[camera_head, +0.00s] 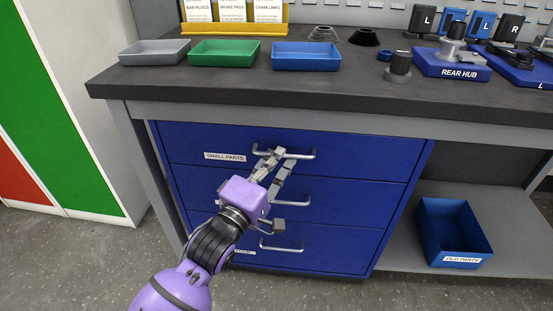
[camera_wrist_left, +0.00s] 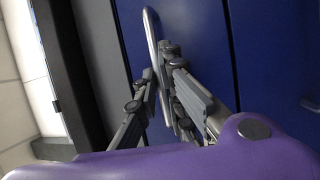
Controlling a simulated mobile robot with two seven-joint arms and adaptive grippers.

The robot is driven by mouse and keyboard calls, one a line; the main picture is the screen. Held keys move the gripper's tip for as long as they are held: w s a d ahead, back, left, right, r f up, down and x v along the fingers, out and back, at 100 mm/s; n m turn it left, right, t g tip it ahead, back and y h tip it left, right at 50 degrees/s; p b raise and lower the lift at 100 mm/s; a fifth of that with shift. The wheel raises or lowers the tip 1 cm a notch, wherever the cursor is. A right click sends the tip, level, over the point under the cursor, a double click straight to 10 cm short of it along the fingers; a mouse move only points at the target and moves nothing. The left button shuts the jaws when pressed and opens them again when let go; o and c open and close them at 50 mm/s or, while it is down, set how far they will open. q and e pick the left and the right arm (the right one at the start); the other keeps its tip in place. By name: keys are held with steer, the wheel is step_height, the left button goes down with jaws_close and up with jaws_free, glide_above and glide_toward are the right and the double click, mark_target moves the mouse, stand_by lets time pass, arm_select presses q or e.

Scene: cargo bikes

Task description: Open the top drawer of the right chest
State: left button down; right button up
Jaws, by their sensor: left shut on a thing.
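A blue chest of three drawers (camera_head: 300,215) stands under the workbench; it is the only chest in view. Its top drawer (camera_head: 370,160) bears a "SMALL PARTS" label and looks flush with the chest front. The drawer's metal bar handle (camera_head: 306,155) also shows in the left wrist view (camera_wrist_left: 151,35). My left gripper (camera_head: 277,154) is at this handle, its fingers shut on the bar near the middle. The wrist view shows the fingertips (camera_wrist_left: 160,62) on either side of the bar. My left forearm hides part of the lower drawers' left side. My right gripper is out of view.
The workbench top (camera_head: 230,85) overhangs the chest. It carries grey, green and blue trays (camera_head: 305,57) and a rear hub stand (camera_head: 450,65). A blue bin (camera_head: 452,225) sits on the low shelf at right. Green and red lockers stand at left. The floor before the chest is clear.

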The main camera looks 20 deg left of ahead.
arm_select(q)
steer(key=shift+r, duration=0.1)
steer(key=s+d+p, duration=0.4)
steer(key=s+p, duration=0.1)
steer(key=s, duration=0.8)
steer(key=s+d+p, duration=0.4)
steer(key=s+p, duration=0.2)
steer(key=s, duration=0.8)
steer(key=shift+s+p, duration=0.3)
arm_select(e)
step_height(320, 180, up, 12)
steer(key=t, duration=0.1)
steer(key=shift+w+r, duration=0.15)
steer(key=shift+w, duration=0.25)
arm_select(q)
steer(key=shift+r, duration=0.1)
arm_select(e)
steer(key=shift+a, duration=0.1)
arm_select(q)
steer(key=c, duration=2.2)
jaws_free()
